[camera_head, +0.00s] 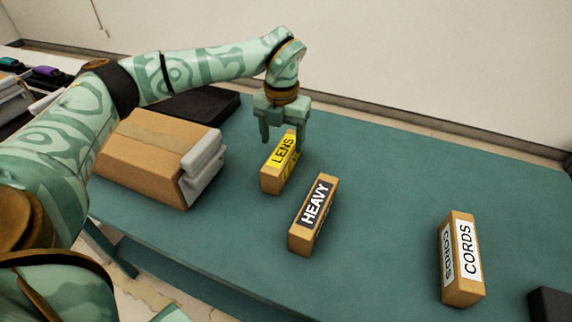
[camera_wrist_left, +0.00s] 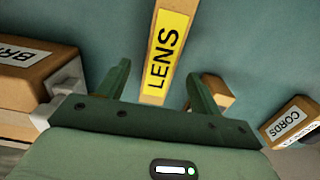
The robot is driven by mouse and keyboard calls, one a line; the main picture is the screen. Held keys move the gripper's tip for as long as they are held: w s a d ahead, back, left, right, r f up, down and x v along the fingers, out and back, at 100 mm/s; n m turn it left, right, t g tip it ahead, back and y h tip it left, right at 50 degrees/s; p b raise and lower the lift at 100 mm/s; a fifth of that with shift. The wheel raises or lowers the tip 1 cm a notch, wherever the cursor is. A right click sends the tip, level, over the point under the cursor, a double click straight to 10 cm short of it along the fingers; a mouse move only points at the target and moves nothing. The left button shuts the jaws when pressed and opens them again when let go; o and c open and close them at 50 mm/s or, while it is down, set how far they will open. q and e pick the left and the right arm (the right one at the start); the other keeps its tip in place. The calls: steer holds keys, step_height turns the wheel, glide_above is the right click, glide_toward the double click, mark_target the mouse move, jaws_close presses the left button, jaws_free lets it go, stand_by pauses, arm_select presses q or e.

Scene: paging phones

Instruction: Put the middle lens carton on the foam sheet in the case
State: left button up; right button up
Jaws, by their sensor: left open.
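The lens carton (camera_head: 279,166), a small tan box with a yellow LENS label, stands on the teal table near its middle. My left gripper (camera_head: 284,140) points down just above and behind it, with its fingers apart. In the left wrist view, the lens carton (camera_wrist_left: 165,55) shows between the two open fingers (camera_wrist_left: 158,85), apparently not gripped. I cannot tell whether the fingers touch it. No case or foam sheet can be clearly made out. My right gripper is not in view.
A carton labelled HEAVY (camera_head: 314,214) stands just right of the lens carton. A CORDS carton (camera_head: 461,258) stands farther right. A large cardboard box (camera_head: 150,150) with pale packets sits left, before a dark flat object (camera_head: 203,103). The table's back right is clear.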

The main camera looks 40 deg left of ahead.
mark_target(283, 151)
arm_select(q)
step_height(283, 151, down, 3)
steer(key=shift+r+b, duration=0.1)
steer(key=shift+b, duration=0.25)
steer(key=shift+f, duration=0.45)
steer(key=f+b, duration=0.2)
steer(key=f, duration=0.1)
steer(key=f+b, duration=0.1)
steer(key=shift+w+f, duration=0.3)
steer(key=shift+f, duration=0.1)
steer(key=shift+s+r, duration=0.1)
steer(key=shift+r, duration=0.15)
steer(key=c, duration=1.2)
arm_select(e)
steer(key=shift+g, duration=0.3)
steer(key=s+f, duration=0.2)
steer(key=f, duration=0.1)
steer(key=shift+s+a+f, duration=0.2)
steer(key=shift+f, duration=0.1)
